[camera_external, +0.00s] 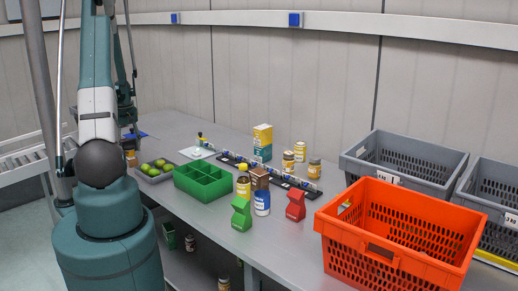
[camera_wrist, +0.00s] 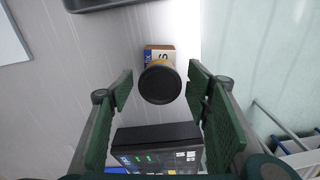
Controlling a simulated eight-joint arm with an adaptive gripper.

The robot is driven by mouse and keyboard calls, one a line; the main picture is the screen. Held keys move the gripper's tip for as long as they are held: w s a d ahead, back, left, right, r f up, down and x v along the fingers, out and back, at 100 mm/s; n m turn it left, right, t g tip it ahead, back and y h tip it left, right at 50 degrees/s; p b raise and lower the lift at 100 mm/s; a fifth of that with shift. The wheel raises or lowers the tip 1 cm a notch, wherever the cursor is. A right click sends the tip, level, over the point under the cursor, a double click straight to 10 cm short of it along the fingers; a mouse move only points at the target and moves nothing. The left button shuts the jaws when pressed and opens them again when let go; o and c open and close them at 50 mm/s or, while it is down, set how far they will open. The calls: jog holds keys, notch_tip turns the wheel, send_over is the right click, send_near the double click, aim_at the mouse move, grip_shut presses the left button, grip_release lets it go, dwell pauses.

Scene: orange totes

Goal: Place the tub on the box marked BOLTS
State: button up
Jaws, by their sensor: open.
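The tub (camera_wrist: 160,84), with a dark round lid and an amber side, is between the spread fingers of my gripper (camera_wrist: 160,85) in the wrist view. The fingers stand apart from it, with a gap on each side. A brown box (camera_wrist: 163,48) with a blue and white label is directly beyond it. An "S" shows on the label; the rest is hidden. The tub overlaps the box, but I cannot tell whether it rests on it. In the external view a small brown box (camera_external: 131,158) is partly hidden behind my arm, which also hides my gripper.
A dark device (camera_wrist: 158,146) with small lights lies near the fingers. On the table are a tray of green fruit (camera_external: 156,170), a green divided bin (camera_external: 202,181) and several bottles and cartons. An orange tote (camera_external: 400,235) and grey totes (camera_external: 415,160) stand at the right.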

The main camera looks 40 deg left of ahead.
aim_at(131, 147)
notch_tip(131, 147, up, 12)
dwell(0.8)
jog(key=shift+r, duration=0.1)
dwell(0.5)
jog(key=w+d+r+m+t+y, duration=0.15)
jog(key=w+d+r, duration=0.35)
jog(key=d, duration=0.7)
jog(key=w+d+r+m, duration=0.3)
jog(key=d+r, duration=0.3)
jog(key=d, duration=0.5)
jog(key=w+d+r+m+t, duration=0.1)
jog(key=w+d+r+m, duration=0.35)
jog(key=d, duration=0.75)
jog(key=s+d+r+m+t, duration=0.1)
jog(key=s+d, duration=0.3)
jog(key=d, duration=0.7)
jog(key=s+d+r+m+t+h, duration=0.1)
jog(key=s+d+m+t, duration=0.1)
jog(key=d, duration=0.9)
jog(key=s+d+r+m+t, duration=0.1)
jog(key=s+d+m, duration=0.3)
jog(key=d, duration=0.8)
jog(key=shift+s+r+t, duration=0.3)
jog(key=shift+s+t, duration=0.05)
jog(key=shift+s, duration=0.5)
